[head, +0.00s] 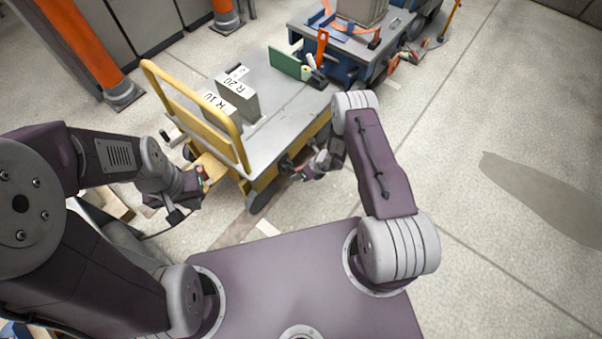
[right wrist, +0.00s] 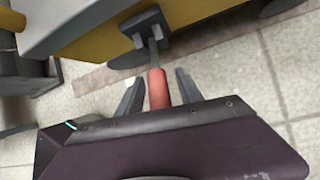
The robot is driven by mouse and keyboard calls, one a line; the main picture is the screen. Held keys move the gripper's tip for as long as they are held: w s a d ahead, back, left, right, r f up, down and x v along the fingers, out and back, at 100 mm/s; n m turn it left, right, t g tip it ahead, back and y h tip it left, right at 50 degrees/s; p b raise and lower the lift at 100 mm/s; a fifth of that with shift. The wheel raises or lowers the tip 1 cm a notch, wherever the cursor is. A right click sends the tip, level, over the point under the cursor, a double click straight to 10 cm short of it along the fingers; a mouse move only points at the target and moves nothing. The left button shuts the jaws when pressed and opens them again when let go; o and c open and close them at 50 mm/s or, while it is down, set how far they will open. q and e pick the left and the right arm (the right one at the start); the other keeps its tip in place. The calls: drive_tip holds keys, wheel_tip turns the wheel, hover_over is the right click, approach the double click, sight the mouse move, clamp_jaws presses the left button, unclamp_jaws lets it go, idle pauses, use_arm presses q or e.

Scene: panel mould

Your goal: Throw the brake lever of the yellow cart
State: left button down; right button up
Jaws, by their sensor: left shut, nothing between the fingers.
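The yellow cart (head: 272,108) has a grey deck and a yellow push handle (head: 185,106) at its left end. In the right wrist view the brake lever (right wrist: 158,88) has a red grip on a thin rod, coming from a dark bracket (right wrist: 143,27) under the cart's side. My right gripper (right wrist: 159,90) is open. Its two fingers stand either side of the red grip, with a gap on both sides. In the head view my right gripper (head: 308,168) is at the cart's near side. My left gripper (head: 203,180) is shut and empty near the handle's lower end.
Grey blocks marked R 10 (head: 214,112) and R 20 (head: 238,96) stand on the deck. A blue cart (head: 345,58) with tools stands behind. Orange posts (head: 82,45) are at the upper left. The floor on the right is clear.

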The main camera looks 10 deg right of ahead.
drive_tip(key=p+v, duration=0.4)
drive_tip(key=v, duration=0.4)
drive_tip(key=shift+r, duration=0.2)
drive_tip(key=shift+s+d+r, duration=0.1)
drive_tip(key=shift+d+r, duration=0.05)
drive_tip(key=shift+r, duration=0.15)
